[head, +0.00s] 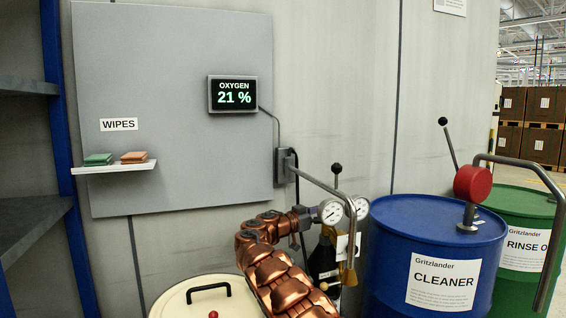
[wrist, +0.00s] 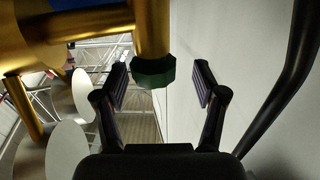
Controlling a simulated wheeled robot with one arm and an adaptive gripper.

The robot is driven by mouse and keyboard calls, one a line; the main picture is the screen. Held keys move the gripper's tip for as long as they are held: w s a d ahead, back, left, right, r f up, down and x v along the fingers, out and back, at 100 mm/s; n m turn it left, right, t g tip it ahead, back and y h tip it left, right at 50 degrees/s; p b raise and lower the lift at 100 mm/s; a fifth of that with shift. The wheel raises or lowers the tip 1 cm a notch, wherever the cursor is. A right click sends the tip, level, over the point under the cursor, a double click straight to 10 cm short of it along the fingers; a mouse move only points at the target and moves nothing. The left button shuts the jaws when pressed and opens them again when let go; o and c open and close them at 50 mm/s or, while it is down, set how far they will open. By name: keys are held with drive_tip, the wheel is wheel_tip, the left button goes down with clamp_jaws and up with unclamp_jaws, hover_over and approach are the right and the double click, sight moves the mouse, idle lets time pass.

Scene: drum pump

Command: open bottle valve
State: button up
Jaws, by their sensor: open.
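The bottle (head: 322,262) stands dark against the wall beside the blue drum, partly hidden by my copper arm. Brass fittings and two round gauges (head: 332,211) sit at its top. In the wrist view a dark green faceted knob (wrist: 154,73) sits on the end of a brass stem (wrist: 151,30). My gripper (wrist: 160,84) is open, with one finger on each side of the knob and a visible gap to both. The knob appears nearer the left finger. In the head view my gripper (head: 302,222) is beside the gauges, and the knob cannot be made out.
A blue cleaner drum (head: 390,245) with a red-headed pump (head: 473,184) stands to the right, a green rinse drum (head: 515,205) behind it. A bent metal bar (head: 325,187) crosses above the bottle. A cream drum lid (head: 190,300) is at the front. A shelf with wipes (head: 115,167) hangs left.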

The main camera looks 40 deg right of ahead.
drive_tip(key=shift+s+r, duration=0.1)
drive_tip(key=shift+s+n+t+p, duration=0.1)
drive_tip(key=shift+n+t+p, duration=0.4)
drive_tip(key=shift+t+p, duration=0.4)
drive_tip(key=shift+r+p, duration=0.1)
drive_tip(key=shift+p, duration=0.3)
